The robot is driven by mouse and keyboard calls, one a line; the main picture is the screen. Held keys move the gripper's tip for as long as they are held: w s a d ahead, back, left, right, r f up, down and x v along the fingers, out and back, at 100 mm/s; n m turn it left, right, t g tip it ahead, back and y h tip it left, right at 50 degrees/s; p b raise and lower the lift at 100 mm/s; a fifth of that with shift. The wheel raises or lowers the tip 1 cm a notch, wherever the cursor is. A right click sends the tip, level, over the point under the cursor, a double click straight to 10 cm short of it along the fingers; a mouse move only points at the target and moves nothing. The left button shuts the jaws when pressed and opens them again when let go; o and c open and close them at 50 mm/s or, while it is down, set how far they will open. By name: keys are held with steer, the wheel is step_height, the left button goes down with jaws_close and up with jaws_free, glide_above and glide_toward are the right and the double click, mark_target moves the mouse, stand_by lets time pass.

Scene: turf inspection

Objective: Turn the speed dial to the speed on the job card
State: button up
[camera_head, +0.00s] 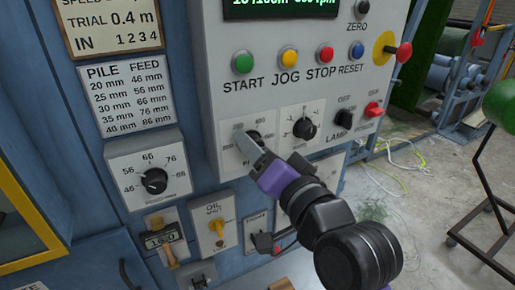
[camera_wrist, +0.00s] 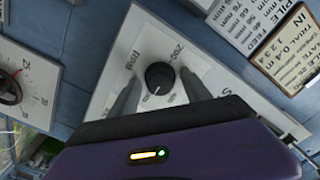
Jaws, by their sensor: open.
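The speed dial is a black knob (camera_wrist: 159,77) on a white plate, shown in the wrist view with a light pointer mark toward its lower side; its exact setting is not readable. My gripper (camera_wrist: 161,80) is open, with one grey finger on each side of the knob; whether they touch it I cannot tell. In the head view my gripper (camera_head: 246,140) hides most of the dial, leaving parts of its white plate (camera_head: 263,118) visible. The job card (camera_head: 112,24) hangs at the upper left, its speed line cut off by the frame edge.
START (camera_head: 243,62), JOG (camera_head: 289,56) and STOP (camera_head: 326,52) buttons sit above the dial. Another black knob (camera_head: 304,127) is close on its right, and the lamp switch (camera_head: 343,117) is farther right. A pile-feed dial (camera_head: 155,181) is lower left.

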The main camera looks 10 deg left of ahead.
jaws_close()
steer(key=shift+n, duration=0.3)
steer(key=shift+f+n+b, duration=0.15)
steer(key=shift+n+b, duration=7.5)
steer(key=shift+n, duration=10.05)
